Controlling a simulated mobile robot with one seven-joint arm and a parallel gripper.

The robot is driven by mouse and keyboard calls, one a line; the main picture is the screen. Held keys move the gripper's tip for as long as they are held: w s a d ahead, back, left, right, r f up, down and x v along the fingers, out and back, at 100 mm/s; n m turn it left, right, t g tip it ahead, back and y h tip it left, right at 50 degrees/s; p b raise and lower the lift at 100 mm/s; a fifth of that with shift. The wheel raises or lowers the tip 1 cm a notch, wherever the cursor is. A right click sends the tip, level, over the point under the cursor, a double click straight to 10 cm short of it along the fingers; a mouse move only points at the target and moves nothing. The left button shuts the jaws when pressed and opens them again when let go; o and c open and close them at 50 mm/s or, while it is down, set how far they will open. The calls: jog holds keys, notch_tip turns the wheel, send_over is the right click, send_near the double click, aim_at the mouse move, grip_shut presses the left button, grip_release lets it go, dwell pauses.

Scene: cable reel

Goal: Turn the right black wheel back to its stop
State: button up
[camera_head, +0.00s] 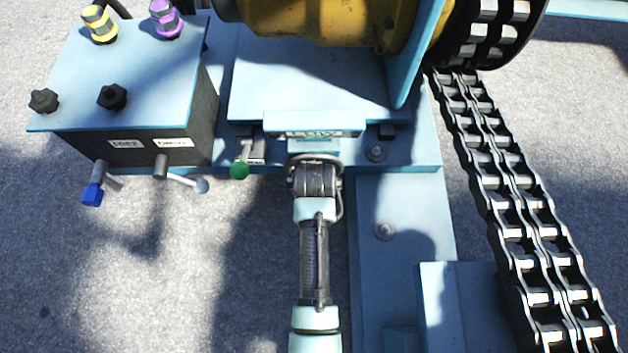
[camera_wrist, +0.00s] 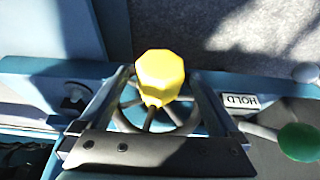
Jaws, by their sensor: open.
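Two black star-shaped wheels stand on the top of the blue control box at the left of the head view. The right black wheel (camera_head: 112,97) sits near the box's front edge, with the left black wheel (camera_head: 43,101) at the corner. My gripper (camera_wrist: 160,78) is open in the wrist view, its two fingers apart on either side of a spoked ring with a yellow faceted knob (camera_wrist: 160,77). I cannot tell whether the fingers touch the ring. Neither black wheel shows in the wrist view, so my gripper is away from them.
The control box (camera_head: 70,60) also bears a yellow-striped knob (camera_head: 98,22) and a purple knob (camera_head: 166,18). Blue-tipped (camera_head: 92,194) and white-tipped (camera_head: 201,186) levers stick out in front. A green ball lever (camera_head: 239,170) is near. A chain (camera_head: 510,205) runs down the right.

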grip_shut()
dwell(0.3)
jog(key=shift+r+p, duration=0.1)
jog(key=shift+p, duration=0.2)
jog(key=shift+a+n+h+p, duration=0.25)
jog(key=shift+h+p, duration=0.4)
jog(key=shift+h, duration=0.45)
jog(key=h, duration=0.3)
jog(key=shift+a+f+n, duration=0.2)
jog(key=shift+f+n, duration=0.05)
jog(key=shift+n, duration=0.1)
jog(key=h+b, duration=0.3)
jog(key=n+h+b, duration=0.1)
jog(key=h+b, duration=0.1)
jog(key=shift+a+f+t, duration=0.2)
jog(key=shift+f+t, duration=0.2)
jog(key=shift+n+h+b, duration=0.3)
jog(key=shift+h+b, duration=0.6)
jog(key=shift+b, duration=0.25)
jog(key=shift+h+b, duration=0.4)
jog(key=shift+b, duration=0.1)
jog(key=shift+r, duration=0.1)
